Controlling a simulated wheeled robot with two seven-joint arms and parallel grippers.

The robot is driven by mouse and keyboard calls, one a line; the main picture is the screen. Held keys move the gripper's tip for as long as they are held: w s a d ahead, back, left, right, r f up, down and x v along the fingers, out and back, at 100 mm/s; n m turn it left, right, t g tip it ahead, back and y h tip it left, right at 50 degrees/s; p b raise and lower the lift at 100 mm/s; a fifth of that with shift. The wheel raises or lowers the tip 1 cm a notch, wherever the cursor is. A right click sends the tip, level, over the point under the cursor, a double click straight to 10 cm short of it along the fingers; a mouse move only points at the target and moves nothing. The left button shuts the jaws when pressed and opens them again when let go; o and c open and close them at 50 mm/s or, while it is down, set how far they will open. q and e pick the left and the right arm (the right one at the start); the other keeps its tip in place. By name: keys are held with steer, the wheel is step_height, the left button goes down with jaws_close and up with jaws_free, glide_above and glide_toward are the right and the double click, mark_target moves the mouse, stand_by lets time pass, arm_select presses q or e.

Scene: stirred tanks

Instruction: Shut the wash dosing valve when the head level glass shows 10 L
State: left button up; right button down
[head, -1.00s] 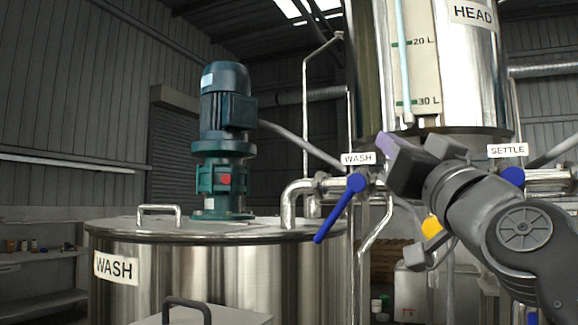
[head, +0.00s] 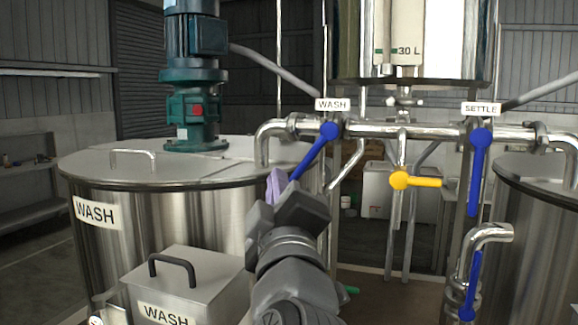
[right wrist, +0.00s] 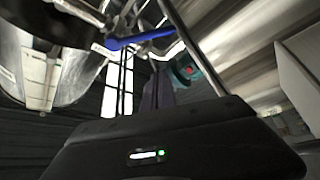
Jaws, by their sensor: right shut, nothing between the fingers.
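The wash dosing valve's blue lever (head: 313,152) sits under the WASH label (head: 332,104) and slants down to the left, away from the pipe line. It also shows in the right wrist view (right wrist: 140,39). My right gripper (head: 277,184) is shut and empty, its purple-grey fingertips just below left of the lever's lower end; I cannot tell whether they touch. Its fingers show in the right wrist view (right wrist: 155,92). My left gripper is out of view.
The wash tank (head: 165,215) with its green motor (head: 195,80) stands left, a WASH box (head: 190,285) in front. Right are the blue SETTLE lever (head: 480,170), hanging straight down, a yellow lever (head: 415,181), another blue lever (head: 474,285) and a second tank (head: 540,230).

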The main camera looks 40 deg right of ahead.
mark_target(307, 161)
steer(key=shift+d, duration=0.1)
steer(key=x, duration=1)
steer(key=s+d+f+b, duration=0.2)
steer(key=b, duration=0.3)
steer(key=shift+s+d+f, duration=0.1)
steer(key=shift+d, duration=0.05)
